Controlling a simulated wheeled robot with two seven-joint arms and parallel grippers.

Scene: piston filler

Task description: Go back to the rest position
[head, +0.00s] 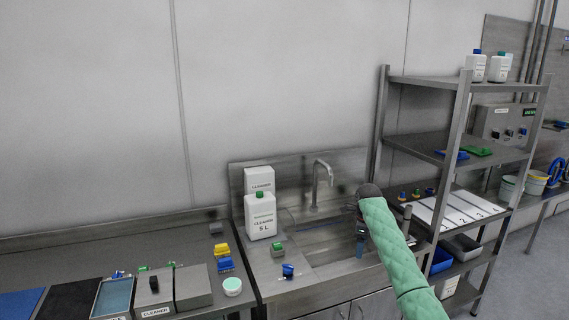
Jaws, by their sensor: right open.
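My right arm, in a green quilted sleeve, comes in from the lower right in the head view. Its gripper (361,245) points down in front of the sink basin (325,237). It is small and dark in the picture; it is open, and I make out nothing held between its fingers. My left gripper is not in view.
A white cleaner bottle (261,218) with a green cap stands left of the sink, near the tap (318,185). Small green (278,250) and blue (288,271) items lie before it. A steel shelf rack (430,146) stands close on the right. The left counter (100,240) is clear at the back.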

